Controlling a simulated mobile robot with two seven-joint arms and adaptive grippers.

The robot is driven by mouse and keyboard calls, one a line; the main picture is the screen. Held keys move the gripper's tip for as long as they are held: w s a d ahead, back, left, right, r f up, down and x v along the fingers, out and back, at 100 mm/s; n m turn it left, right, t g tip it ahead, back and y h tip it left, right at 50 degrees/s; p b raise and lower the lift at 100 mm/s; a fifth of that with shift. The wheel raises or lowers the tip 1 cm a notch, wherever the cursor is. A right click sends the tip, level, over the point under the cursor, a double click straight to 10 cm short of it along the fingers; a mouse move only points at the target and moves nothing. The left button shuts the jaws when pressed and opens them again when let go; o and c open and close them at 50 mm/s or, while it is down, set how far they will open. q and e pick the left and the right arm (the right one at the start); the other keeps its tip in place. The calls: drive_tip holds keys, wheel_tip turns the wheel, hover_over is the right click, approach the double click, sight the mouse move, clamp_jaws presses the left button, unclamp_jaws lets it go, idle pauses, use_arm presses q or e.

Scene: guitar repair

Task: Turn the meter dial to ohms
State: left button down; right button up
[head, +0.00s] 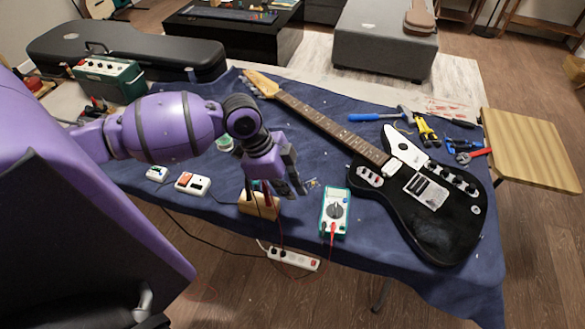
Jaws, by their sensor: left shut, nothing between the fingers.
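The meter (334,213) is a white and teal multimeter lying face up near the front edge of the blue cloth. Its dark round dial (334,211) faces up; the setting is too small to read. A red lead runs from its lower end over the table edge. My left gripper (297,189) is shut and empty, a little to the left of the meter and above the cloth, apart from the dial. My right gripper is not in view.
A black electric guitar (428,225) lies right of the meter, its neck pointing back left. A wooden block (259,206) with tools stands below my left gripper. Pliers and a blue-handled screwdriver (375,116) lie at the back right. A power strip (293,259) is below the front edge.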

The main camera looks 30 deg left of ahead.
sight(335, 210)
use_arm(q)
drive_tip(key=x, duration=0.6)
drive_tip(key=shift+w+d, duration=0.1)
drive_tip(key=shift+w, duration=0.05)
drive_tip(key=d, duration=0.1)
drive_tip(key=w+d, duration=0.1)
drive_tip(key=d, duration=0.1)
drive_tip(key=shift+w+f, duration=0.15)
drive_tip(key=shift+f, duration=0.05)
drive_tip(key=shift+w+d+f+p, duration=0.2)
drive_tip(key=shift+d+p, duration=0.1)
drive_tip(key=shift+d, duration=0.15)
